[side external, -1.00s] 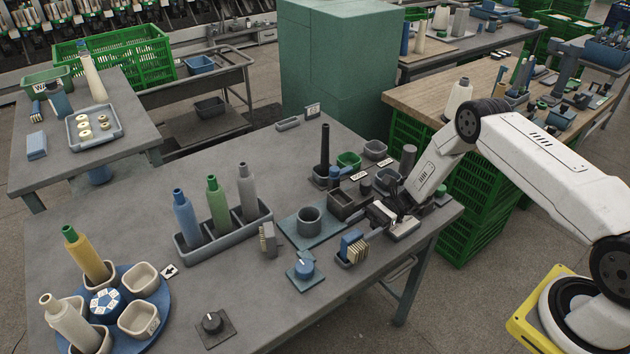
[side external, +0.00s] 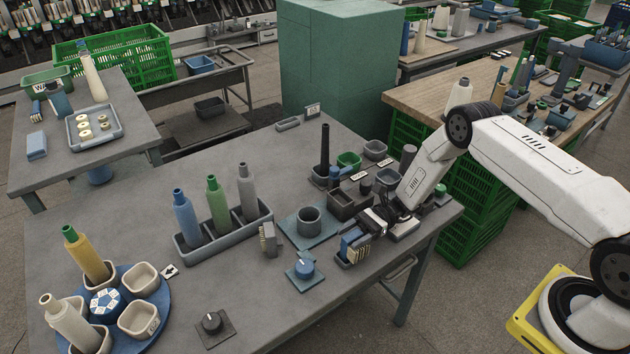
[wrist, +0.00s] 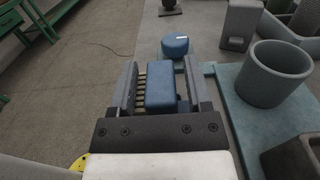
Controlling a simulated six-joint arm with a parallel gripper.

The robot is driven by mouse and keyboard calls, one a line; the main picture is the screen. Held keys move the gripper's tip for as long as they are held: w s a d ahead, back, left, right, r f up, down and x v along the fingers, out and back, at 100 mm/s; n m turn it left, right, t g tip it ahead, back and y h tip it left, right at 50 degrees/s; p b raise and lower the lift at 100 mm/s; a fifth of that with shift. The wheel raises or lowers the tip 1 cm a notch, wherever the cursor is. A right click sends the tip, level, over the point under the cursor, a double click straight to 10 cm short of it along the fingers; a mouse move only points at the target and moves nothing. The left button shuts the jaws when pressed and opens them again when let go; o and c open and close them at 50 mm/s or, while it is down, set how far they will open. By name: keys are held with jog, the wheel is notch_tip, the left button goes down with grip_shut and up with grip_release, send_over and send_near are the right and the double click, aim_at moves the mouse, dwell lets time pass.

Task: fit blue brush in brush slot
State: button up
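The blue brush (side external: 350,241) has a blue back and pale bristles. The fingers are apart, with gaps visible beside the brush. My gripper (side external: 367,229) comes in from the right in the side view and partly hides the brush. I cannot tell which part is the brush slot.
A blue knob (side external: 304,268) is left of the holder, and a grey cup (side external: 309,220) on a blue plate is behind. A dark open box (side external: 343,207) stands close behind my gripper.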

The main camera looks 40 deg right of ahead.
grip_shut()
jog(key=shift+r, duration=0.2)
jog(key=shift+r, duration=0.8)
jog(key=s+d+r, duration=0.1)
jog(key=s+r, duration=1)
jog(key=s, duration=0.3)
jog(key=shift+d, duration=0.2)
jog(key=shift+w, duration=0.15)
